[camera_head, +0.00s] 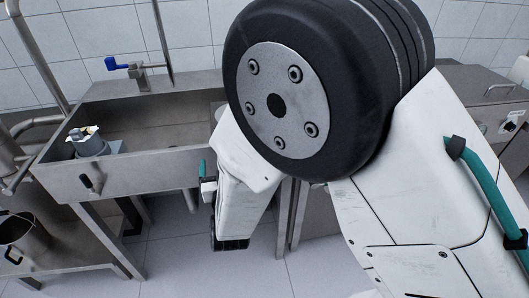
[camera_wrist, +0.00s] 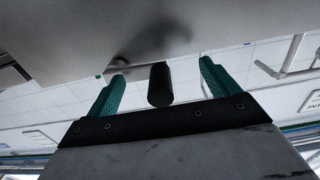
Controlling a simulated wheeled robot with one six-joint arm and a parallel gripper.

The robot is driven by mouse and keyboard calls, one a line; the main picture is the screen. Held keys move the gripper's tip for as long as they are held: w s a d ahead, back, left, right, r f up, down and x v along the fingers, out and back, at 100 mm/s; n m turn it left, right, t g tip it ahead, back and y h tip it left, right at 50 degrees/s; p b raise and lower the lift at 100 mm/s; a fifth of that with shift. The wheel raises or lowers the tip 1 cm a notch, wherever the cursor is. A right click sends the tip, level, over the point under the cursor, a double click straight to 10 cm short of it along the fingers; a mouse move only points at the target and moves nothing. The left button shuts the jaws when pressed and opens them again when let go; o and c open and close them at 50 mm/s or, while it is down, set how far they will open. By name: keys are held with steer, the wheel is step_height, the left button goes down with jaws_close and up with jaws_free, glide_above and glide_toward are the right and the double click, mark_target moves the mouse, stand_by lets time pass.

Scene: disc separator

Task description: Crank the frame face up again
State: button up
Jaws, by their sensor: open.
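My gripper (camera_head: 205,186) hangs low beside the front wall of the steel trough in the head view. In the wrist view my gripper (camera_wrist: 162,70) has its two teal fingers wide apart. A black cylindrical handle (camera_wrist: 160,86) stands between them, with gaps on both sides, under a grey metal surface. In the head view a black handle (camera_head: 90,183) sits on the trough's front wall at left; I cannot tell whether it is the same handle. No frame is clearly recognisable, and which face is up cannot be told.
The steel trough (camera_head: 65,181) holds a grey cup-like part (camera_head: 90,147) with a pale top at its left. A blue-handled valve (camera_head: 116,64) is behind. A steel pot (camera_head: 22,238) stands lower left. My own arm hides much of the middle and right.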

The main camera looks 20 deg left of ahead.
steer(key=shift+s, duration=0.1)
steer(key=v, duration=0.8)
steer(key=s+f+n+g+h, duration=0.15)
steer(key=s+f+g, duration=0.25)
steer(key=f+g, duration=0.4)
steer(key=s+d+g+h, duration=0.1)
steer(key=d+g+h, duration=0.1)
steer(key=d, duration=0.2)
steer(key=s+d+r+m+g+h, duration=0.1)
steer(key=s+d+r+m+h, duration=0.1)
steer(key=d+r, duration=0.7)
steer(key=s+d+r+m+g+h, duration=0.1)
steer(key=d+r, duration=0.9)
steer(key=d, duration=1.3)
steer(key=s+d+r+m+g+h, duration=0.1)
steer(key=s+d+r+m+h, duration=0.2)
steer(key=d+r, duration=0.6)
steer(key=s+d+m, duration=0.1)
steer(key=d+m, duration=0.1)
steer(key=d, duration=0.5)
steer(key=shift+d+r+g, duration=0.35)
steer(key=shift+r+g, duration=0.05)
